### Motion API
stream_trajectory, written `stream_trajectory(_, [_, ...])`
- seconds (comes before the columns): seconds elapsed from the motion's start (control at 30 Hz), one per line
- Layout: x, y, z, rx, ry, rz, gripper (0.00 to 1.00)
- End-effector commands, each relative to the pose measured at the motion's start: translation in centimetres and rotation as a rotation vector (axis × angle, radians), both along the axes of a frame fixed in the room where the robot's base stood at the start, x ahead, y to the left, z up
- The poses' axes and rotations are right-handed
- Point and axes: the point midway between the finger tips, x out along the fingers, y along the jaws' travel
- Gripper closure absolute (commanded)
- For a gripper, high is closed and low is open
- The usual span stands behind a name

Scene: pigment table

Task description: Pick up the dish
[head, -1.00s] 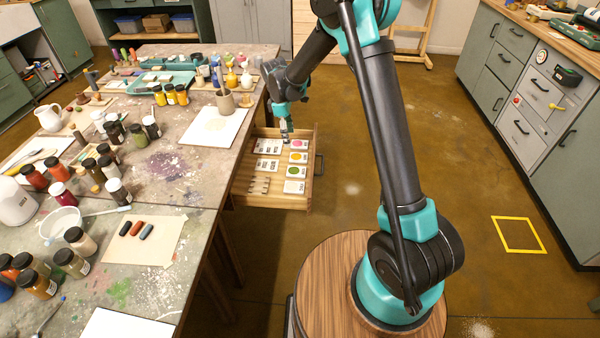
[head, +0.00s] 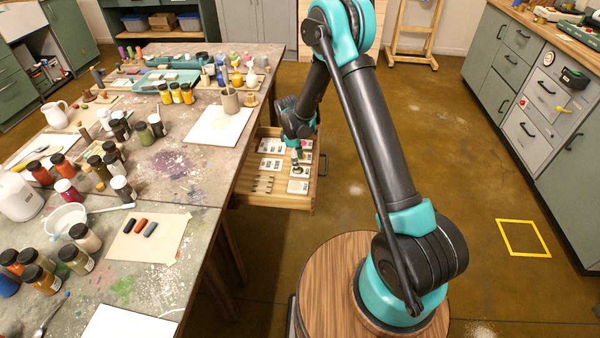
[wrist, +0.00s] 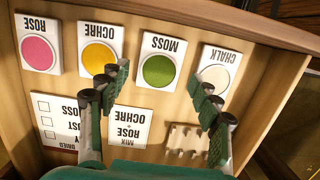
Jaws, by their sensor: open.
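A white round bowl (head: 65,219), the only dish-like thing I can make out, stands on the table at the left in the head view, among jars. It is not in the wrist view. My gripper (head: 298,155) is over the open drawer (head: 262,203), far from that bowl. In the wrist view my gripper (wrist: 162,82) is open, with nothing between its fingers. Beneath it lie swatch cards: rose (wrist: 40,47), ochre (wrist: 99,50), moss (wrist: 160,68) and chalk (wrist: 221,70). The fingers partly cover some cards.
A mix card (wrist: 128,128), a checklist card (wrist: 58,122) and a slotted wooden rack (wrist: 187,140) also lie in the drawer. Jars, a pitcher (head: 54,115) and a card with three pigment sticks (head: 160,242) crowd the table.

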Motion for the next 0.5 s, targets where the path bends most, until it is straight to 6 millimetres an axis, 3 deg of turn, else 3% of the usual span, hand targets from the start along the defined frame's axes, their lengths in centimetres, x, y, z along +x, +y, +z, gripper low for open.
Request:
stream_trajectory(0.2, [-0.1, -0.4, -3.1, 0.0, 0.0, -0.001, 0.36])
stream_trajectory(0.47, [-0.1, -0.5, -3.6, 0.0, 0.0, 0.0, 0.36])
stream_trajectory(0.5, [-0.1, -0.5, -3.6, 0.0, 0.0, 0.0, 0.4])
